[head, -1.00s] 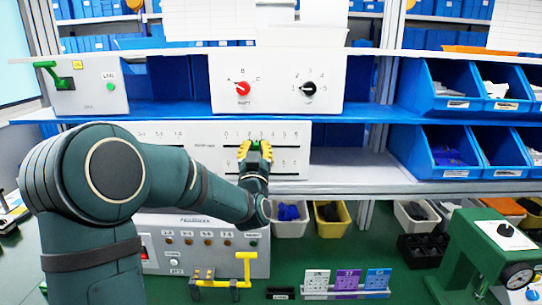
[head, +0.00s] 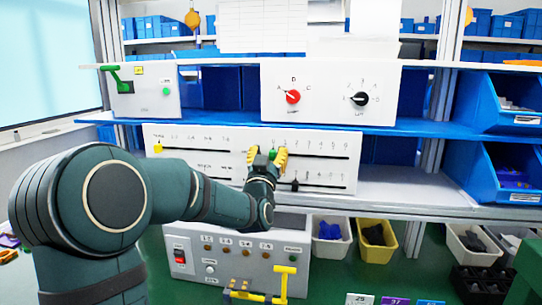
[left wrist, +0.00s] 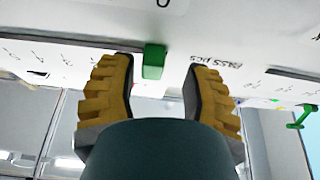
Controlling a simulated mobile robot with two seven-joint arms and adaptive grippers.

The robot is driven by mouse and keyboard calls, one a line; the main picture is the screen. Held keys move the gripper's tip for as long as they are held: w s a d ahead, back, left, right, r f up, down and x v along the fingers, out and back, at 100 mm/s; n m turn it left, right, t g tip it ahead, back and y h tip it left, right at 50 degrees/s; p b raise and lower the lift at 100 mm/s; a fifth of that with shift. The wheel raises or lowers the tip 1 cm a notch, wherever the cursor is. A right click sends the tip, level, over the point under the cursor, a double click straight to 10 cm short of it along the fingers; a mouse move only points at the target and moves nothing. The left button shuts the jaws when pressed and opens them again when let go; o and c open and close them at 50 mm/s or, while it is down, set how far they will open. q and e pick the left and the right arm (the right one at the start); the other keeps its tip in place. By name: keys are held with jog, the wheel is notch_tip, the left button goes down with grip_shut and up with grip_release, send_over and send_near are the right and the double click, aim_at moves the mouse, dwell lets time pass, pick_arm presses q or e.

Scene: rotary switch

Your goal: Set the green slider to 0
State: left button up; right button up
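The green slider (head: 272,154) sits on the upper track of the white slider panel (head: 325,168), near the left end of the right-hand scale; the fingers partly cover the labels there, so the exact mark is hard to read. My left gripper (head: 267,157) is open, with its yellow fingers on either side of the green slider. In the left wrist view the green slider (left wrist: 153,62) stands between the spread fingers (left wrist: 160,85), closer to the left-hand one. I cannot tell whether that finger touches it. My right gripper is not in view.
A yellow slider (head: 157,148) is at the panel's left end and a black slider (head: 295,185) on the lower track. A box with red (head: 293,97) and black (head: 360,98) dials stands on the shelf above. A grey control box (head: 240,255) stands below.

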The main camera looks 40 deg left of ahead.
pick_arm(q)
jog(key=shift+d+f, duration=0.1)
jog(key=shift+d, duration=0.1)
jog(key=v, duration=1.1)
jog(key=shift+s, duration=0.4)
jog(key=shift+d+f, duration=0.1)
